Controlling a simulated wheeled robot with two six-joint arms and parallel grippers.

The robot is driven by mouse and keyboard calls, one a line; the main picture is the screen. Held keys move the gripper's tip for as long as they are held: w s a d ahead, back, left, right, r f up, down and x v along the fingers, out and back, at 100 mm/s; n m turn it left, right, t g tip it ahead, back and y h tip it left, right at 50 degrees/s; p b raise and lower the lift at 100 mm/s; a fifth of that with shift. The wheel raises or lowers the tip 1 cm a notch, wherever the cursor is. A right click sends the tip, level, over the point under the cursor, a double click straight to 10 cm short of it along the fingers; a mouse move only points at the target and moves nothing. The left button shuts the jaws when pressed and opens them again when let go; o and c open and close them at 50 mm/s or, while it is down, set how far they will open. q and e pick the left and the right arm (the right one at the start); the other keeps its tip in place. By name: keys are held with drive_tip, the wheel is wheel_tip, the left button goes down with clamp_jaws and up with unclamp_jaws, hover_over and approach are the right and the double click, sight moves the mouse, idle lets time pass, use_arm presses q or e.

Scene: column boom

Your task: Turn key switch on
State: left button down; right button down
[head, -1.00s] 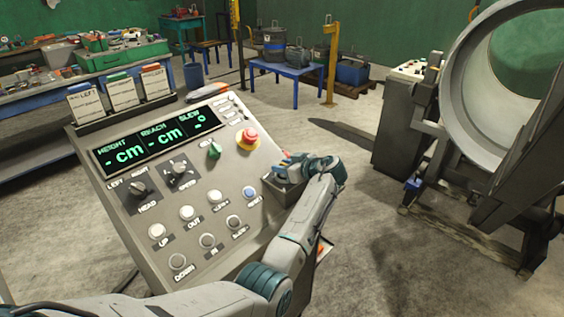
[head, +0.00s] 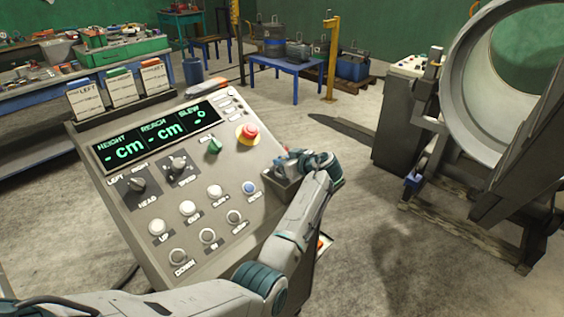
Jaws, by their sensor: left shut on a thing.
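My left gripper (head: 285,162) is at the right side of the sloped grey console (head: 215,235), over a small open box (head: 282,187) fixed to its edge. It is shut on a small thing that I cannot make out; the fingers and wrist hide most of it. A green switch (head: 214,146) sits on the panel below the red emergency button (head: 248,133), to the left of my gripper. I cannot make out a labelled key switch. My right gripper is not in view.
The panel has a display (head: 155,136) with dashes, two black selector knobs (head: 137,185) and several push buttons (head: 188,208). Cards (head: 120,88) stand along its top left. A large grey ring-shaped machine part (head: 470,120) stands at right. Open floor lies between.

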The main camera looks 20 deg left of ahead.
use_arm(q)
drive_tip(key=shift+m+t+h, duration=0.5)
drive_tip(key=shift+m+t, duration=0.5)
drive_tip(key=shift+t, duration=0.1)
drive_tip(key=shift+w+m+t+h, duration=0.1)
drive_tip(key=shift+m+t+h, duration=0.4)
drive_tip(key=shift+m+t, duration=0.3)
drive_tip(key=shift+r+m+t+h, duration=0.1)
drive_tip(key=shift+m+t+h, duration=0.4)
drive_tip(key=shift+m+h, duration=0.15)
drive_tip(key=shift+w+d+m+t+h+p, duration=0.1)
drive_tip(key=shift+m+t+h+p, duration=0.3)
drive_tip(key=shift+m+h, duration=0.2)
drive_tip(key=shift+w+d+m+t+h+p, duration=0.1)
drive_tip(key=shift+m+t+h+p, duration=0.2)
drive_tip(key=shift+m+t+h, duration=0.2)
drive_tip(key=c, duration=1.5)
unclamp_jaws()
